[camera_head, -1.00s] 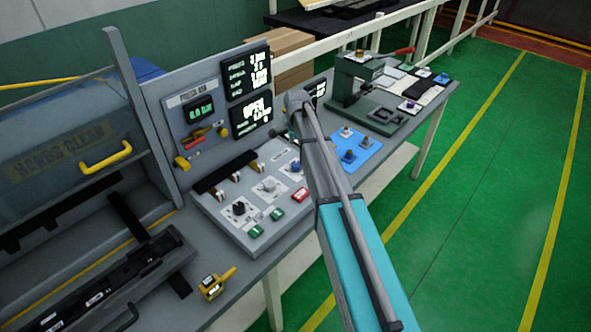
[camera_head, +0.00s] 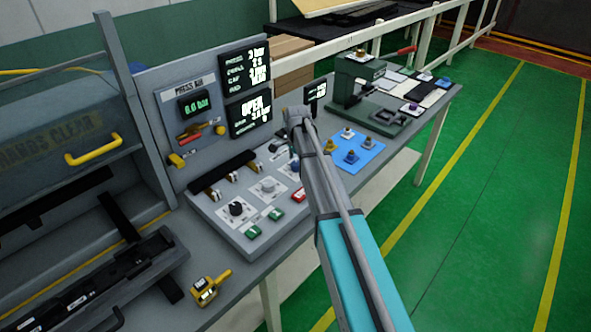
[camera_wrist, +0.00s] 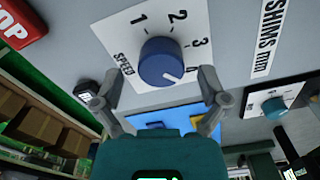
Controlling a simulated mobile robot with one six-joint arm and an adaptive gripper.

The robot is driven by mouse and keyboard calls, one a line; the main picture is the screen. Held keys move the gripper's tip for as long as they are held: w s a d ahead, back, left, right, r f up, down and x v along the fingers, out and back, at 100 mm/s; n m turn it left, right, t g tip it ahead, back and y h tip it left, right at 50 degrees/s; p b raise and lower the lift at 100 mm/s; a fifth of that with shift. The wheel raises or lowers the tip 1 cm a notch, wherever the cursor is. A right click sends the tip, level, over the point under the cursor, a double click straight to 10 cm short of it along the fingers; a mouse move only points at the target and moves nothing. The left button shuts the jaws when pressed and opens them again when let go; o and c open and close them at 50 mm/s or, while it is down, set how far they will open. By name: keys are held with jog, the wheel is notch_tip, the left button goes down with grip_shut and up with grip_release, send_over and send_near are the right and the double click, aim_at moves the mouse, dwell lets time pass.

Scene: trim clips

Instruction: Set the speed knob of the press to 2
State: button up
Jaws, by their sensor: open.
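The speed knob (camera_wrist: 160,64) is blue and round, on a white plate (camera_wrist: 140,22) marked SPEED with 1, 2, 3 and 4. Its white pointer mark faces the side by the 4, which the right fingertip partly covers. My gripper (camera_wrist: 161,78) is open in the wrist view, one finger on each side of the knob, with gaps between fingers and knob. In the head view the speed knob (camera_head: 295,165) is partly hidden behind my arm on the press control panel (camera_head: 222,222). My fingers cannot be made out there.
A red STOP button (camera_wrist: 20,22) and a SHIMS knob (camera_wrist: 275,108) lie either side in the wrist view. In the head view, black (camera_head: 236,208) and grey (camera_head: 268,185) knobs, green buttons and a red button share the panel. A blue mat (camera_head: 368,155) lies to the right.

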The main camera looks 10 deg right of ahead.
jog(key=shift+f+b, duration=0.45)
jog(key=shift+f, duration=0.25)
jog(key=c, duration=1.1)
jog(key=shift+a, duration=0.25)
jog(key=shift+c, duration=0.2)
jog(key=shift+d, duration=0.2)
